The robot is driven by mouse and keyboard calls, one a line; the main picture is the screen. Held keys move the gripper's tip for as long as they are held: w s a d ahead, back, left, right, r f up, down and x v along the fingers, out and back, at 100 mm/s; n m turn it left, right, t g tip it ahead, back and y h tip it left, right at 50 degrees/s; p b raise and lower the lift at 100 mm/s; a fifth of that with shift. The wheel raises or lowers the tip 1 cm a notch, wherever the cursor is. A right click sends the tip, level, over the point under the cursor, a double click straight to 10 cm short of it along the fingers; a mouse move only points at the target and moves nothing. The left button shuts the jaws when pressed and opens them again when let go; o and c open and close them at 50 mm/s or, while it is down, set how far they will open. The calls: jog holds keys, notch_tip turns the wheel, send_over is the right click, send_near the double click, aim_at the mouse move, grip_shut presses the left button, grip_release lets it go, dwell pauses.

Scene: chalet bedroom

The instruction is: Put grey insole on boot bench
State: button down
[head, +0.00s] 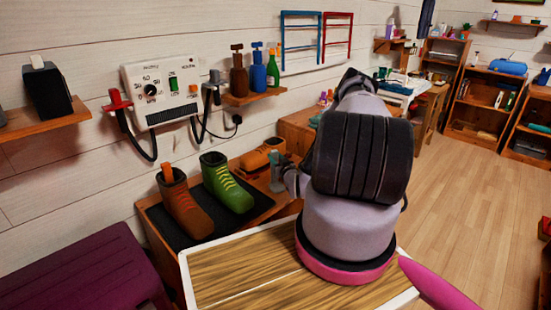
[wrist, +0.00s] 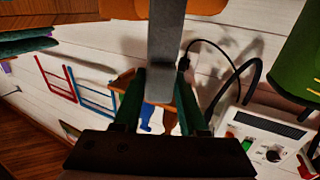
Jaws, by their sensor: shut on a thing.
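My gripper (wrist: 160,75) is shut on the grey insole (wrist: 166,35), a narrow grey strip between its two dark green fingers in the wrist view. In the head view the insole (head: 278,170) stands upright near the orange boot, and my arm hides most of the gripper. The boot bench (head: 285,209) is a low wooden bench with a dark mat. A brown boot (head: 185,205) and a green boot (head: 228,182) stand on the mat, with an orange boot (head: 262,156) behind them. I cannot tell whether the insole touches the bench.
A wall-mounted control box (head: 160,90) with cords hangs above the bench. A small wall shelf (head: 254,95) holds several bottles. A purple seat (head: 80,270) is at the lower left. Shelving (head: 485,100) stands at the far right, and the wood floor (head: 455,190) there is clear.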

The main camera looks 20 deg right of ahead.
jog(key=shift+c, duration=2.3)
grip_release()
jog(key=shift+s+r, duration=0.1)
jog(key=s, duration=1.2)
jog(key=w+d+r+n+g+y, duration=0.1)
jog(key=w+r+g, duration=0.25)
jog(key=r, duration=0.35)
jog(key=w+d+r+n+g, duration=0.1)
jog(key=w+r+g, duration=0.1)
jog(key=w+r, duration=0.45)
jog(key=s+a+r+m+g+h, duration=0.1)
jog(key=s+a+r, duration=0.15)
jog(key=r, duration=0.65)
jog(key=s+a+r+m+g, duration=0.1)
jog(key=s+a+r, duration=0.15)
jog(key=r, duration=0.75)
jog(key=s+a+r+m+g, duration=0.2)
jog(key=s+a+r, duration=0.4)
jog(key=s+r, duration=0.55)
jog(key=s+a+r+m+y, duration=0.1)
jog(key=s+a+r, duration=0.2)
jog(key=s, duration=0.6)
jog(key=s+a+r+g+y, duration=0.1)
jog(key=s+a+r+y, duration=0.1)
jog(key=s+a, duration=0.5)
jog(key=s+r, duration=0.1)
jog(key=s, duration=0.2)
jog(key=shift+r+m, duration=0.35)
jog(key=shift+m, duration=0.05)
